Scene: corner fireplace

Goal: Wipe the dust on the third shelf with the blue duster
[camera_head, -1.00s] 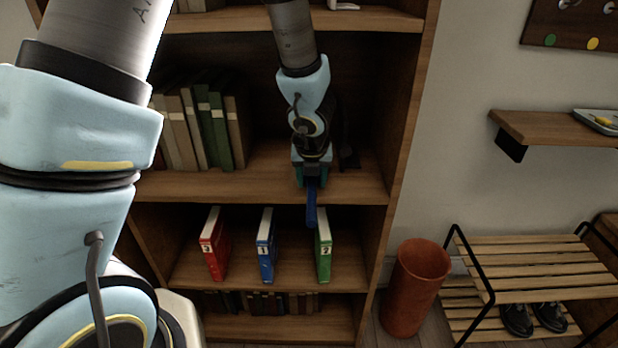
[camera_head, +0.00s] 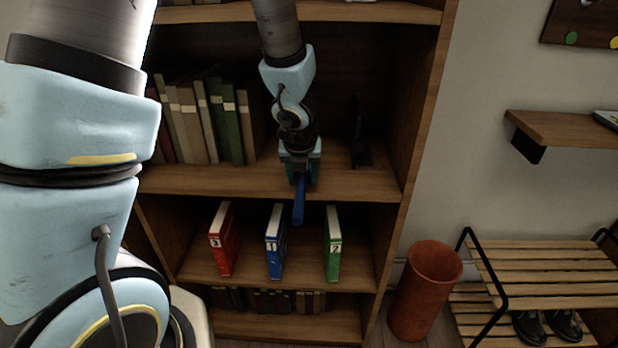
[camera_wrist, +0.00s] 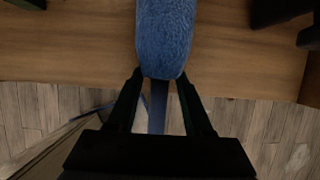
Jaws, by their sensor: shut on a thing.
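The blue duster (camera_head: 299,205) is held in my gripper (camera_head: 300,172), which is shut on it at the front edge of the shelf with the tan and green books. In the head view its blue handle points down past that edge. In the wrist view the fuzzy blue duster head (camera_wrist: 166,38) lies over the wooden shelf (camera_wrist: 75,45), with my gripper's fingers (camera_wrist: 160,92) closed behind it. The same shelf board (camera_head: 215,180) shows in the head view. I cannot make out dust on it, and I cannot tell whether the duster head touches the wood.
Tan and green books (camera_head: 205,120) stand at the shelf's left. A dark stand-like object (camera_head: 359,140) is at its right. Red (camera_head: 224,240), blue (camera_head: 275,243) and green (camera_head: 333,245) numbered books stand below. A reddish-brown bin (camera_head: 425,290) and slatted rack (camera_head: 545,273) are at right.

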